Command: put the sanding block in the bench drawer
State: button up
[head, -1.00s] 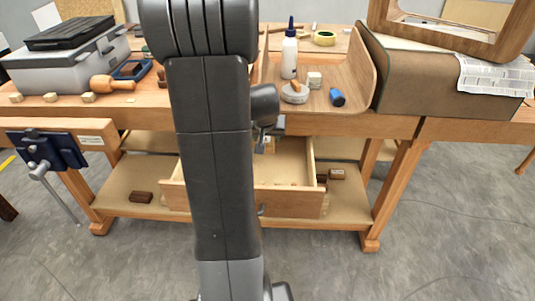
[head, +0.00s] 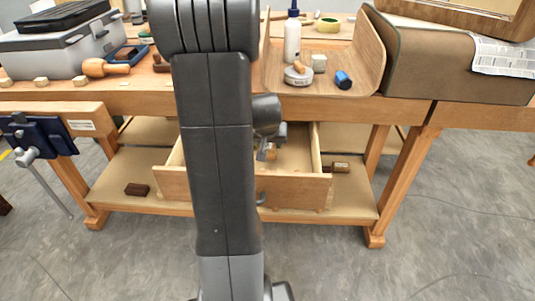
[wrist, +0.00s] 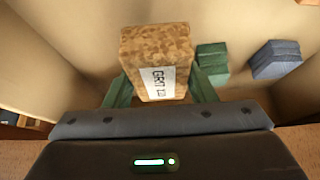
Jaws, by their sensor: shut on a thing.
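The sanding block (wrist: 155,60) is a speckled cork-brown block with a white printed label. My gripper (wrist: 158,92) is shut on it, with a green finger on each side, in the wrist view. The bench drawer (head: 300,189) stands pulled open under the bench in the head view. In the wrist view the held block is over the drawer's pale interior; I cannot tell whether it touches the floor. In the head view my arm hides the drawer's left middle, and the block shows only as a small tan patch (head: 270,153).
Inside the drawer, a green block (wrist: 212,65) and a blue block (wrist: 276,60) lie right of the held block. Brown blocks lie on the lower shelf, one left (head: 137,189) and one right (head: 340,167) of the drawer.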

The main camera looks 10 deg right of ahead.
jog(key=shift+f+b, duration=0.85)
jog(key=shift+f, duration=0.75)
jog(key=shift+f+b, duration=0.25)
jog(key=shift+b, duration=0.05)
jog(key=shift+s+a+f+b, duration=0.1)
jog(key=shift+s+f+b, duration=0.1)
jog(key=shift+f+b, duration=0.25)
jog(key=o, duration=1)
jog(key=shift+f, duration=0.15)
jog(key=shift+r+p, duration=0.65)
jog(key=shift+p, duration=0.1)
jog(key=p+v, duration=0.1)
jog(key=v, duration=0.3)
jog(key=p+v, duration=0.1)
jog(key=v, duration=0.3)
jog(key=p+v, duration=0.1)
jog(key=v, duration=0.3)
jog(key=shift+w+r, duration=0.2)
jog(key=shift+w, duration=0.05)
